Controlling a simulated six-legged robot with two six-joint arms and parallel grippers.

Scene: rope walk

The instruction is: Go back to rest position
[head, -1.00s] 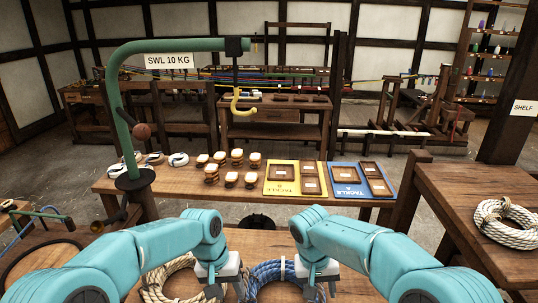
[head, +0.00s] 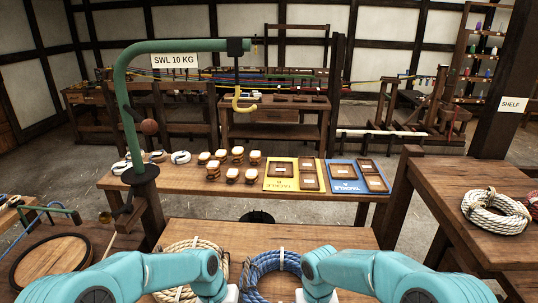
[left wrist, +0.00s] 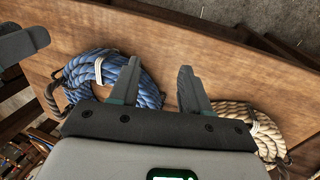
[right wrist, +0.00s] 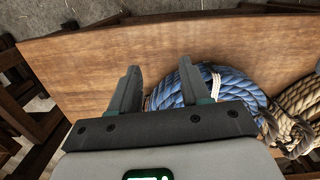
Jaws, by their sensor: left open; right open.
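My left gripper (left wrist: 158,82) is open and empty in the left wrist view, its fingers spread above the wooden board between two rope coils. My right gripper (right wrist: 159,86) is open and empty in the right wrist view, one finger over the edge of the blue coil. In the head view both arms reach in low at the bottom, and the fingertips are out of sight. The blue rope coil (head: 268,283) and the tan rope coil (head: 190,258) lie on the board (head: 300,238), partly hidden by my arms.
A bench with wooden blocks (head: 232,175), a yellow tackle board (head: 282,185) and a blue one (head: 343,186) stands ahead. A green crane (head: 125,110) with a yellow hook (head: 244,103) rises at left. A right-hand table holds a white rope coil (head: 490,212).

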